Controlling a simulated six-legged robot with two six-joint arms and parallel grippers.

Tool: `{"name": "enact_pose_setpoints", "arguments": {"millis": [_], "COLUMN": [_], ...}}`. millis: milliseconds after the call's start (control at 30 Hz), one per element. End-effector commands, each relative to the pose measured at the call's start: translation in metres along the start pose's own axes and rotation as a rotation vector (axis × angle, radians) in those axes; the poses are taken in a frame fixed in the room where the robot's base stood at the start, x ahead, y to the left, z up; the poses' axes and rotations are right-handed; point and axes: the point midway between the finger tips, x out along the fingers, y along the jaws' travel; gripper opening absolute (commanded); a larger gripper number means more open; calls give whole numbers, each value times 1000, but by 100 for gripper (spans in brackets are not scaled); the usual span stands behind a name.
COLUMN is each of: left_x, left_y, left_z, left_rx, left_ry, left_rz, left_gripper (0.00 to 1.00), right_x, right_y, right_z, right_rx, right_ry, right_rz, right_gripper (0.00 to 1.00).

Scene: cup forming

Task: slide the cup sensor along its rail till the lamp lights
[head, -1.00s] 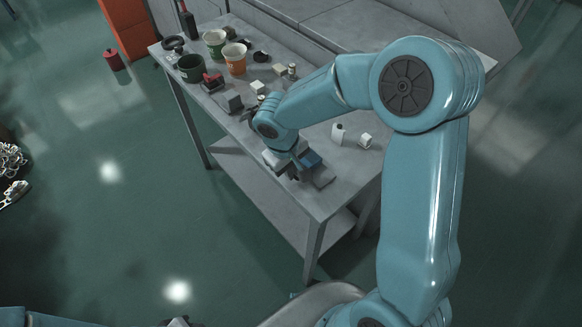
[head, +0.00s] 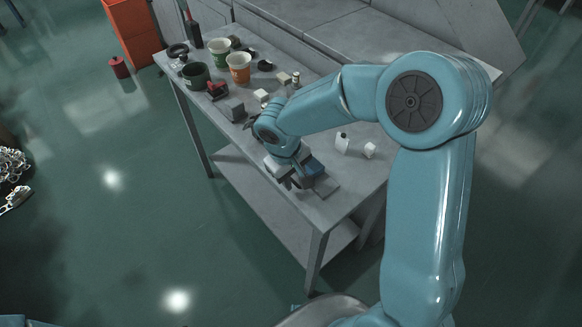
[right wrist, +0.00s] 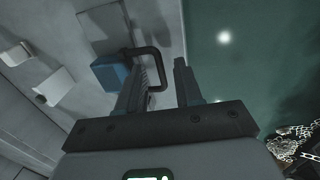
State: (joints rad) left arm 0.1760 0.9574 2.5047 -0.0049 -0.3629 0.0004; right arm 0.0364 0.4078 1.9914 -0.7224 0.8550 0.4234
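A blue block (right wrist: 111,74) with a dark C-shaped handle (right wrist: 160,66) shows in the right wrist view, on the grey bench. The block also shows in the head view (head: 313,168), near the bench's front edge. I take it for the cup sensor; its rail is not clear. My right gripper (right wrist: 160,72) is open at the handle. In the picture, one finger lies over the handle's loop and the other to its right, with a gap between them; contact is unclear. In the head view the right gripper (head: 291,183) is small and dark. I can make out no lit lamp.
The grey bench (head: 335,207) carries a green-and-white cup (head: 219,50), an orange cup (head: 239,68), a dark green cup (head: 195,76), a dark bottle (head: 193,30) and several small blocks. A white container (head: 342,143) and pale cube (head: 369,150) stand right of the gripper.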

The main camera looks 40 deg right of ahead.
Motion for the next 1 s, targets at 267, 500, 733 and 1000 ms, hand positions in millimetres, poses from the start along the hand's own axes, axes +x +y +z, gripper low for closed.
{"name": "enact_pose_setpoints", "arguments": {"millis": [267, 500, 733, 1000], "left_x": [-1, -2, -3, -4], "left_y": [0, 1, 1, 1], "left_z": [0, 0, 0, 0], "left_rx": [0, 0, 0, 0], "left_ry": [0, 0, 0, 0], "left_rz": [0, 0, 0, 0], "left_gripper": [19, 19, 19, 19], "right_x": [-55, -118, -154, -162], "right_y": [0, -1, 0, 0], "right_z": [-1, -1, 0, 0], "right_rx": [1, 0, 0, 0], "right_ry": [9, 7, 4, 1], "right_rz": [-1, -1, -1, -1], "right_gripper": [35, 35, 35, 35]}}
